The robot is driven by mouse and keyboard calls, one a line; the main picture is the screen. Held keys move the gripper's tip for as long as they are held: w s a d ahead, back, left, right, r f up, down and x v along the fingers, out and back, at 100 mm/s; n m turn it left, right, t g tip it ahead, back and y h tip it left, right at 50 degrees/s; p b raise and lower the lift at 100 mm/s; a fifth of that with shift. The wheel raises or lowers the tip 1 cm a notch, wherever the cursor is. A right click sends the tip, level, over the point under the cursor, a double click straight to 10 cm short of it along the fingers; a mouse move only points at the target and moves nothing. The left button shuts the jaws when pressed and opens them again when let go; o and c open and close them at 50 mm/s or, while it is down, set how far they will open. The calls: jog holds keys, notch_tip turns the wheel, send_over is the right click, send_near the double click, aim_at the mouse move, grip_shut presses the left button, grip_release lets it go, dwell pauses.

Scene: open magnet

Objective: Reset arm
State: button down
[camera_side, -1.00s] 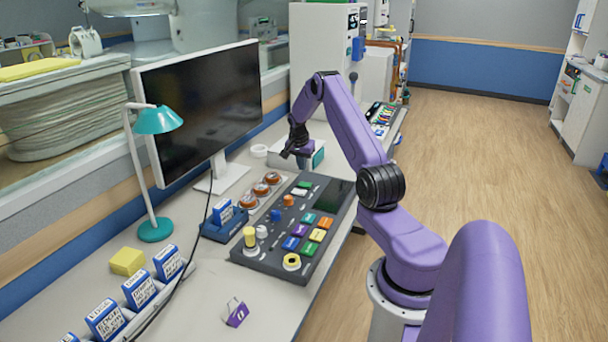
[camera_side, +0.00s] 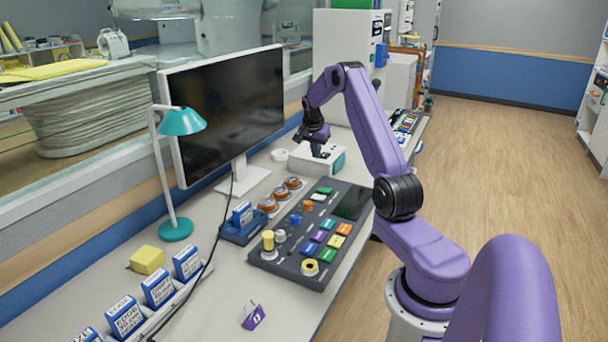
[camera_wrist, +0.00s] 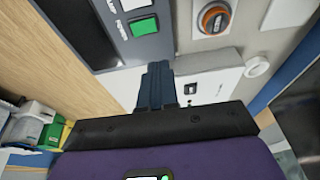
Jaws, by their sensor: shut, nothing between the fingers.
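My purple arm reaches over the desk, and my gripper (camera_side: 317,152) hangs in front of the white box with a teal end (camera_side: 331,163). The fingers are shut with nothing between them. In the wrist view, my gripper's dark fingers (camera_wrist: 155,88) show together over the pale top of the white box (camera_wrist: 213,84). I cannot tell whether the fingertips touch the box.
The control panel (camera_side: 281,264) with coloured buttons lies nearer on the desk, beside several round orange knobs (camera_side: 280,194). A monitor (camera_side: 228,105) and a teal lamp (camera_side: 181,122) stand left. A purple tag (camera_side: 253,317) lies in front.

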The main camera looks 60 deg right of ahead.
jog(key=w+a+r+n+y, duration=0.1)
jog(key=w+a+r+n, duration=0.15)
jog(key=a, duration=0.65)
jog(key=w+a+r+n+t, duration=0.15)
jog(key=a+n, duration=0.25)
jog(key=a, duration=0.5)
jog(key=w+a+r+n+g+y, duration=0.1)
jog(key=w+a+r+n, duration=0.15)
jog(key=a, duration=0.75)
jog(key=s+a+r+n, duration=0.2)
jog(key=s+a+n, duration=0.4)
jog(key=a, duration=0.6)
jog(key=s+a+r+n+y, duration=0.1)
jog(key=s+a+r+n, duration=0.1)
jog(key=s+a+n, duration=0.9)
jog(key=s+f+n, duration=0.1)
jog(key=s+n, duration=0.3)
jog(key=s, duration=1.5)
jog(key=shift+a+f+n+g+y, duration=0.2)
jog(key=shift+a+n+g+y, duration=0.1)
jog(key=shift+a+g+y, duration=0.15)
